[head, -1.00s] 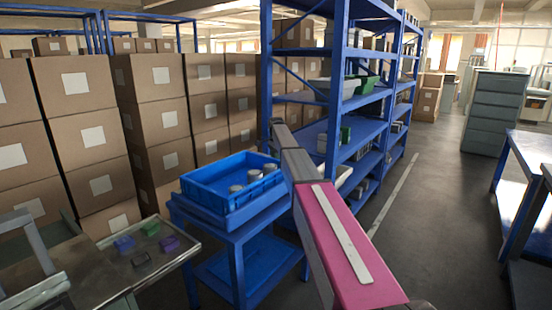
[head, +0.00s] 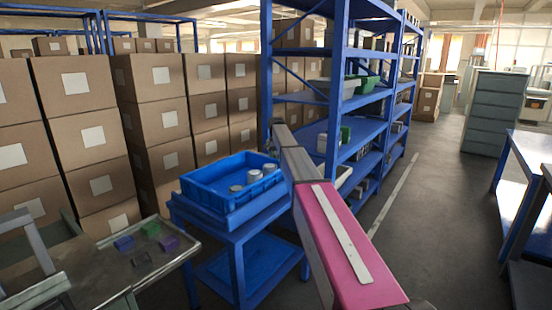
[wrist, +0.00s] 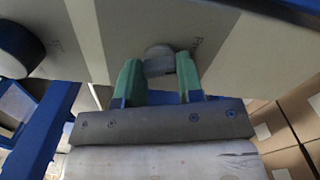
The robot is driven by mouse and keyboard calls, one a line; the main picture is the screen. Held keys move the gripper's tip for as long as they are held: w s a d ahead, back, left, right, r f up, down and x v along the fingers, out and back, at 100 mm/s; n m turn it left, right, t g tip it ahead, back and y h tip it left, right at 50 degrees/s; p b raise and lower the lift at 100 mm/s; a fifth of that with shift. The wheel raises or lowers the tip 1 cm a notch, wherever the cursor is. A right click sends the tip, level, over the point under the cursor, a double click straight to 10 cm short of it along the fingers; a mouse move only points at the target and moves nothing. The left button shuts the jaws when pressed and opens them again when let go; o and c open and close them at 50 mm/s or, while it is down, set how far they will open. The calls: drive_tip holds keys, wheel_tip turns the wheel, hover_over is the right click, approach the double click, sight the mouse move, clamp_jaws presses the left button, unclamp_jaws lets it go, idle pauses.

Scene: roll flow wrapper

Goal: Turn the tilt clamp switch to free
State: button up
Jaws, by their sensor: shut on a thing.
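In the wrist view a rounded grey knob (wrist: 159,60) stands out from a pale panel (wrist: 225,30). It appears to be the tilt clamp switch. My gripper (wrist: 158,78) has its two green fingers on either side of the knob and is shut on it. A small dark marking (wrist: 195,45) is printed on the panel just right of the knob, too small to read surely. The knob's pointing direction cannot be told. The head view does not show the knob or my gripper.
A dark round part (wrist: 18,50) stands on the panel to the left in the wrist view. In the head view a blue cart with a blue bin (head: 215,205), a blue shelf rack (head: 335,75) and a metal tray table (head: 100,285) stand around. Open floor (head: 420,220) lies to the right.

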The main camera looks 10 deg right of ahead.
drive_tip(key=shift+n, duration=1)
drive_tip(key=o, duration=0.9)
drive_tip(key=shift+o, duration=0.2)
drive_tip(key=shift+r, duration=0.1)
wheel_tip(320, 180, up, 11)
drive_tip(key=shift+f, duration=0.2)
